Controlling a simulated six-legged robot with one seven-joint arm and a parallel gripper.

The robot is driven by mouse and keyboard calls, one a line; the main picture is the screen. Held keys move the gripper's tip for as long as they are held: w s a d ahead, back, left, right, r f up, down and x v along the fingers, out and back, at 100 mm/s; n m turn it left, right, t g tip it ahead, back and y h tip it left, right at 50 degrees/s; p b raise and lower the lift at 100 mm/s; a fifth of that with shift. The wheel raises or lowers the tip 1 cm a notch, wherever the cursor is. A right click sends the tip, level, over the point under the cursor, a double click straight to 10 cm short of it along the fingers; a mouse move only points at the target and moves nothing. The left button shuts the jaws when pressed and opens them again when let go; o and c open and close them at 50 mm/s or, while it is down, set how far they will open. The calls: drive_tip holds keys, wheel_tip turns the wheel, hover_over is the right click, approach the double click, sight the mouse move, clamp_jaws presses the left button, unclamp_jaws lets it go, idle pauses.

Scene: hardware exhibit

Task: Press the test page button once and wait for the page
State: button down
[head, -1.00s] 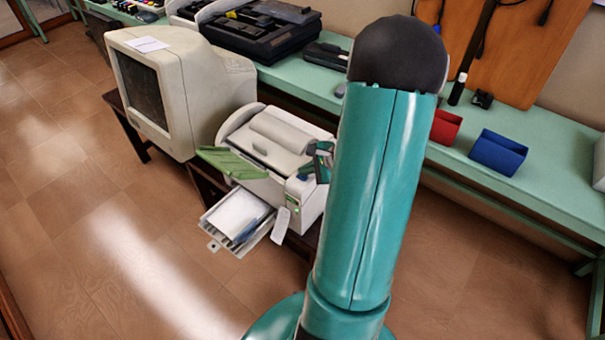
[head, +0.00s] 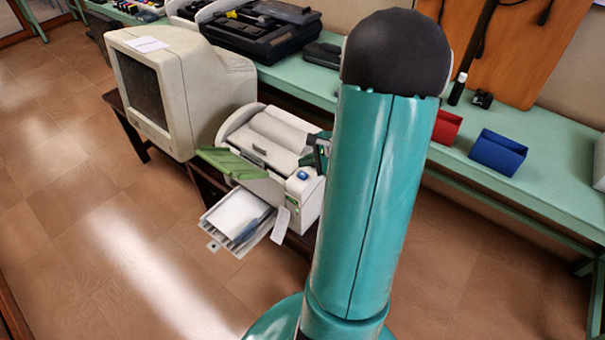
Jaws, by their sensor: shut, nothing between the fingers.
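The white printer (head: 270,140) stands on a dark low table, left of my arm. A blue button (head: 303,175) shows on the right part of its top front. Its paper tray (head: 238,222) is pulled out at the front, holding white paper and something blue. A green flap (head: 232,163) sticks out at its left. My gripper (head: 308,160) is partly hidden behind my teal arm. It is shut and empty, above and slightly behind the blue button, apart from it as far as I can see. No printed page is visible coming out.
A beige CRT monitor (head: 175,85) stands left of the printer. A green bench (head: 450,150) behind carries a black case (head: 258,35), a red bin (head: 446,127) and a blue bin (head: 497,152). A paper tag (head: 281,224) hangs at the printer's front. The floor in front is clear.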

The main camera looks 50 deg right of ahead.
sight(305, 176)
drive_tip(key=shift+r, duration=1.65)
drive_tip(key=shift+w+a+r, duration=0.15)
drive_tip(key=shift+a, duration=0.05)
drive_tip(key=a+r+n+g, duration=0.1)
drive_tip(key=a+r+n, duration=0.25)
drive_tip(key=a, duration=0.35)
drive_tip(key=w+a+r+n+g+y, duration=0.1)
drive_tip(key=a+r+n+g, duration=0.1)
drive_tip(key=a+r+n, duration=0.3)
drive_tip(key=a+r+n+g, duration=0.1)
drive_tip(key=a+r+n, duration=0.15)
drive_tip(key=a, duration=0.55)
drive_tip(key=s+a+r+n+h, duration=0.3)
drive_tip(key=s+a+r+n, duration=0.4)
drive_tip(key=a+n, duration=0.5)
drive_tip(key=s, duration=0.2)
drive_tip(key=shift+s+n+t+h, duration=0.3)
drive_tip(key=shift+s+t, duration=0.05)
drive_tip(key=shift+t, duration=0.05)
